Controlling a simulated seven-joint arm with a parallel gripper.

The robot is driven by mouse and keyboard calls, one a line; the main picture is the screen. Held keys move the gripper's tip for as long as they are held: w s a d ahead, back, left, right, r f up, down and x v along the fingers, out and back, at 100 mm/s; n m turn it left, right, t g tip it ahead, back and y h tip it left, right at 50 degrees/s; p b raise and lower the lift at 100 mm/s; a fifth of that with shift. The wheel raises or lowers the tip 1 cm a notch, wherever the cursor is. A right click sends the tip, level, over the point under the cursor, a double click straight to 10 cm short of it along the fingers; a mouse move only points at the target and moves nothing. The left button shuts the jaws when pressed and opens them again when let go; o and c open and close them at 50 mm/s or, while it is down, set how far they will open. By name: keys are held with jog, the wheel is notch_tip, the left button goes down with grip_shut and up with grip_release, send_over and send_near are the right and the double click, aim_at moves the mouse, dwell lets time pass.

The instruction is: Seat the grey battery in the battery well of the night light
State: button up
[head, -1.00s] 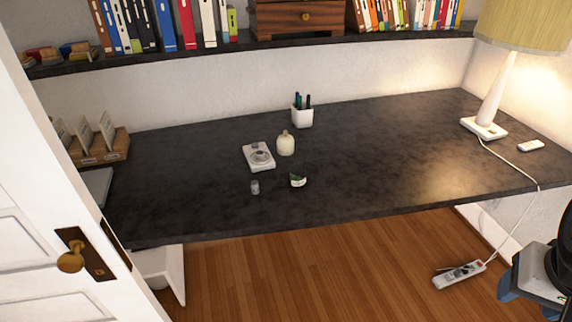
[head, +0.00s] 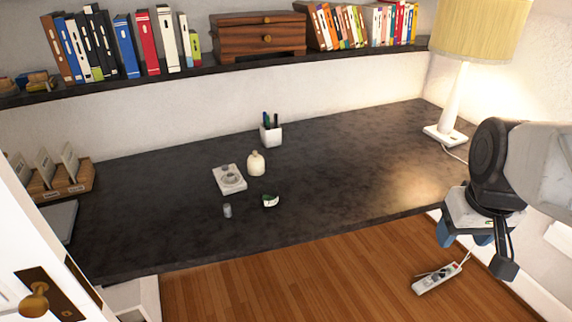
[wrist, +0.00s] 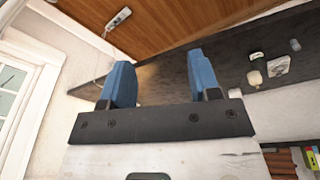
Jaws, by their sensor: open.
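The grey battery (head: 227,210) is a small cylinder standing upright near the desk's front edge; it also shows small in the wrist view (wrist: 295,45). The night light (head: 229,185) seems to be the flat white square block behind it, with a round grey feature on top; well details are too small to tell. A cream domed piece (head: 256,163) stands right of the block. My gripper (head: 466,240) is off the desk's front right, far from the battery. Its blue fingers stand wide apart and empty in the wrist view (wrist: 158,62).
A small white, green and dark item (head: 270,201) lies right of the battery. A pen cup (head: 271,135) stands behind, a lamp (head: 454,105) at the back right. A shelf (head: 150,79) of books overhangs the back. The desk's (head: 340,170) right half is mostly clear.

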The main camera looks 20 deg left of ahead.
jog(key=w+a+f+n, duration=0.1)
jog(key=w+a+n, duration=0.5)
jog(key=w+a, duration=0.65)
jog(key=n+g, duration=0.2)
jog(key=n, duration=1.2)
send_over(227, 205)
jog(key=f, duration=2.1)
jog(key=shift+w+d+f, duration=0.1)
jog(key=shift+d, duration=0.1)
jog(key=shift+a+f+n, duration=0.2)
jog(key=shift+a+n, duration=0.05)
jog(key=shift+n, duration=0.05)
jog(key=shift+f, duration=1.25)
